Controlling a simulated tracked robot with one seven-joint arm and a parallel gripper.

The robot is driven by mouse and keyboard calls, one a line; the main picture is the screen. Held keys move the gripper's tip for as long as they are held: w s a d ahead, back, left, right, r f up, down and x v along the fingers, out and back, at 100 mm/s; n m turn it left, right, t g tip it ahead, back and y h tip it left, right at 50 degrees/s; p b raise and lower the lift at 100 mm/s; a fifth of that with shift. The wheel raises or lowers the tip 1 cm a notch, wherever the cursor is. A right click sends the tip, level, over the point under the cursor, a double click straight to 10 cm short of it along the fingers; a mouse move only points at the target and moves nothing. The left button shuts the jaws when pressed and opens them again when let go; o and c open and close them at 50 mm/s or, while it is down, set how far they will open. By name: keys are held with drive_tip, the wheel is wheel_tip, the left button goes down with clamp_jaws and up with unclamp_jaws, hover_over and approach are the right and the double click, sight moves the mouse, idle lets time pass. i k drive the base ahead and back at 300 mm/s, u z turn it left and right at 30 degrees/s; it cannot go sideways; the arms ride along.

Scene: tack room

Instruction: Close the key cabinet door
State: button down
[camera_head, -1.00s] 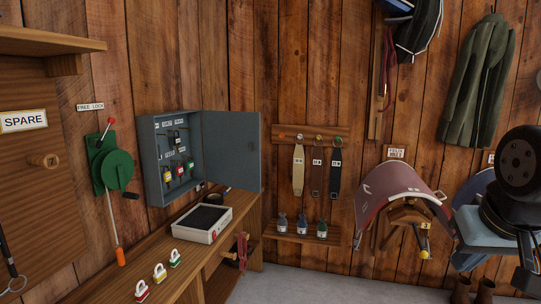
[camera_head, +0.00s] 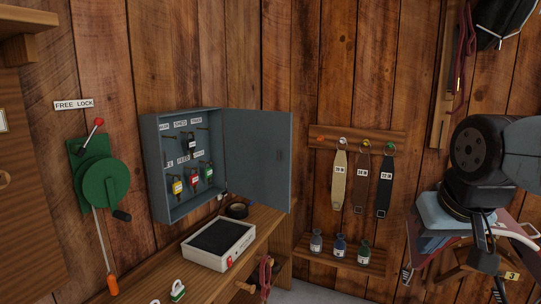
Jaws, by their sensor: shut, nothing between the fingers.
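The grey key cabinet (camera_head: 157,175) is on the wood wall at the left, above the bench. Its door (camera_head: 257,160) stands wide open, hinged at the cabinet's right side and swung out to the right. Several keys with coloured tags hang inside, including a yellow one (camera_head: 178,187), a red one (camera_head: 190,184) and a green one (camera_head: 208,174). My gripper (camera_head: 499,291) points down at the lower right, well apart from the door. Its small dark fingers look shut and empty.
A green crank (camera_head: 103,184) is left of the cabinet. A strap rack (camera_head: 357,138) and bottle shelf (camera_head: 345,257) stand between door and gripper.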

sight(252, 138)
drive_tip(key=u, duration=0.2)
drive_tip(key=i, duration=1)
drive_tip(key=u, duration=0.3)
